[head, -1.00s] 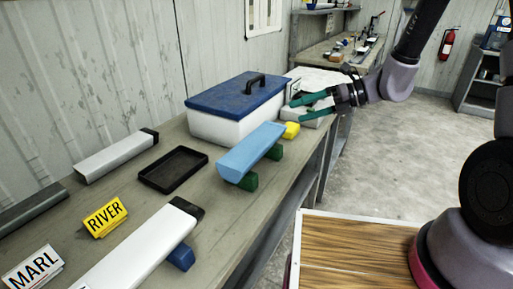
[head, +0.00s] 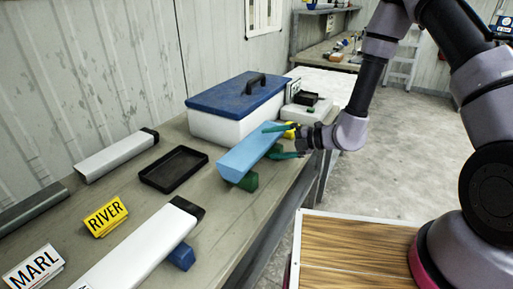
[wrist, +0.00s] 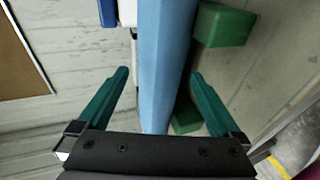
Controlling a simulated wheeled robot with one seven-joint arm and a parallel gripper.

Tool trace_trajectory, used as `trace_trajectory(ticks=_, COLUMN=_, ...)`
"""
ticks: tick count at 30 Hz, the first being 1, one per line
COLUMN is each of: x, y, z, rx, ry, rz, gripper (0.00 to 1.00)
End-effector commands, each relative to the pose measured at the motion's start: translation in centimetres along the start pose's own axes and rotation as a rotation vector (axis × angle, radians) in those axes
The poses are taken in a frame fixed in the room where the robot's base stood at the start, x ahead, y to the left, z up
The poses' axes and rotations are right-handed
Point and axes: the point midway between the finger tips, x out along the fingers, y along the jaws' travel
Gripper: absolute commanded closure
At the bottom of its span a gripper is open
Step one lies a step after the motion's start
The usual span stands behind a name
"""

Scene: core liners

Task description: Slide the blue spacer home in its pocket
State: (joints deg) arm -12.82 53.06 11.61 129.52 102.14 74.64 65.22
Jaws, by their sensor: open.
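A long light blue bar (head: 250,152) lies tilted across green blocks (head: 248,183) near the bench's front edge. A small darker blue block (head: 181,257) sits under a white liner (head: 140,250) with a black end. I cannot tell which blue piece is the spacer, and I cannot make out a pocket. My gripper (head: 269,142) is open at the light blue bar's far end. In the wrist view the bar (wrist: 165,50) runs between the two green fingers (wrist: 160,76), with a gap on each side. Green blocks (wrist: 222,27) show right of it.
A white box with a blue lid (head: 235,100) stands behind the bar. A yellow block (head: 291,130) and a scale-like device (head: 307,112) are beside my gripper.

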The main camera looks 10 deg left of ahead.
Motion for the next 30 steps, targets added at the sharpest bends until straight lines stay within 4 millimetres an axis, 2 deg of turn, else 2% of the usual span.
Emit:
trace_trajectory(ticks=9, x=4.4, y=0.2, z=-0.2, rx=-0.002, ry=0.004, rz=0.0, gripper=0.0)
trace_trajectory(ticks=17, x=4.8, y=0.2, z=-0.1, rx=-0.001, ry=0.001, rz=0.0, gripper=0.0)
trace_trajectory(ticks=18, x=4.8, y=0.2, z=-0.1, rx=-0.001, ry=0.001, rz=0.0, gripper=0.15)
trace_trajectory(ticks=20, x=4.8, y=0.2, z=-0.1, rx=-0.001, ry=0.001, rz=0.0, gripper=0.38)
trace_trajectory(ticks=24, x=4.8, y=0.1, z=-0.1, rx=-0.001, ry=0.002, rz=-0.002, gripper=0.92)
trace_trajectory(ticks=25, x=4.8, y=0.1, z=-0.1, rx=-0.001, ry=0.002, rz=-0.002, gripper=1.0)
trace_trajectory(ticks=30, x=4.7, y=-0.1, z=-0.2, rx=0.0, ry=0.002, rz=-0.006, gripper=1.0)
